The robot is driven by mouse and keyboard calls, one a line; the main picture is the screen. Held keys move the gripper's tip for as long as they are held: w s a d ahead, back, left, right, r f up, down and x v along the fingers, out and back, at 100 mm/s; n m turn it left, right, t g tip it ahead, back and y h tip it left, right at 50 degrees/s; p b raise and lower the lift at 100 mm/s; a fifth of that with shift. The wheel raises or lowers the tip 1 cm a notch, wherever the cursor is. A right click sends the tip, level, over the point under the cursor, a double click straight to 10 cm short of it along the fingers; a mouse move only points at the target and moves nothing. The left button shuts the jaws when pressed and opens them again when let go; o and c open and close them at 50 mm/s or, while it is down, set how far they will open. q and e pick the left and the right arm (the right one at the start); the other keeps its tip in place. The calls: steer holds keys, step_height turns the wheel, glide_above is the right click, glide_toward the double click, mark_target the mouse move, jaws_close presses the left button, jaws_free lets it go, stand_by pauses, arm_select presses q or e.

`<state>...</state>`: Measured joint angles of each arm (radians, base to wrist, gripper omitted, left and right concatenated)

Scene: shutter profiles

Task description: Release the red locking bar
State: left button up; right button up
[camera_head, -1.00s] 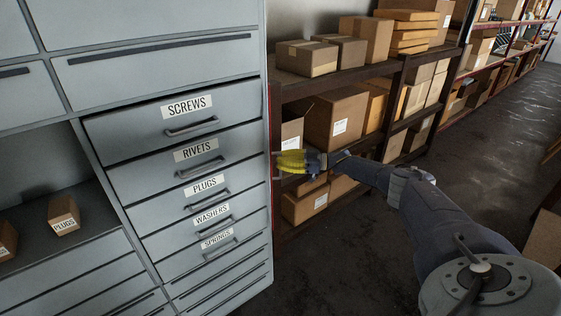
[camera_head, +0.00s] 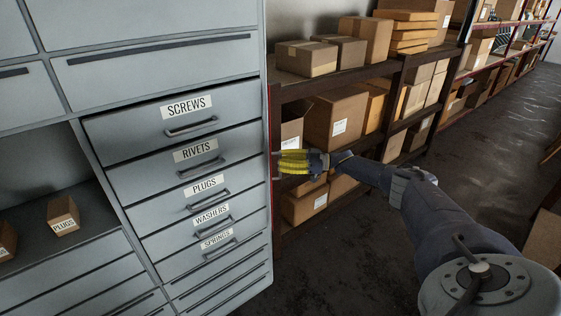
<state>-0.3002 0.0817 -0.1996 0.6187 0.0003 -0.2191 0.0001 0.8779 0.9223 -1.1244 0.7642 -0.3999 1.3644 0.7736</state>
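A narrow dark-red upright strip (camera_head: 275,120) runs beside the right edge of the grey drawer cabinet (camera_head: 263,60). I cannot tell whether it is the locking bar or a shelf post. My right gripper (camera_head: 282,165), with yellow fingers, points left at this edge, about level with the rivets and plugs drawers. Small pale pieces show above and below its tips. Whether the fingers touch or hold anything is too small to tell. My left gripper is not in view.
A plugs box (camera_head: 63,215) stands in the left recess. Shelves with cardboard boxes (camera_head: 336,117) stand close behind my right gripper. The floor (camera_head: 350,265) at the lower middle is clear.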

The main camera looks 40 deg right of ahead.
steer(key=v, duration=1.1)
steer(key=shift+o, duration=0.5)
steer(key=shift+m+h, duration=0.4)
steer(key=shift+m, duration=0.1)
steer(key=s+f, duration=0.1)
steer(key=s+d+f, duration=0.1)
steer(key=s+f, duration=0.1)
steer(key=s+d+f, duration=0.1)
steer(key=s+f, duration=0.1)
steer(key=shift+s+f, duration=0.1)
steer(key=shift+s, duration=0.1)
steer(key=shift+c, duration=0.5)
steer(key=s+a+r+m+t+h, duration=0.3)
steer(key=r+t, duration=0.1)
steer(key=shift+m+t+h, duration=0.3)
steer(key=shift+t+h, duration=0.1)
steer(key=shift+h, duration=0.4)
steer(key=x, duration=1.8)
steer(key=shift+d+f, duration=0.15)
steer(key=shift+f, duration=0.2)
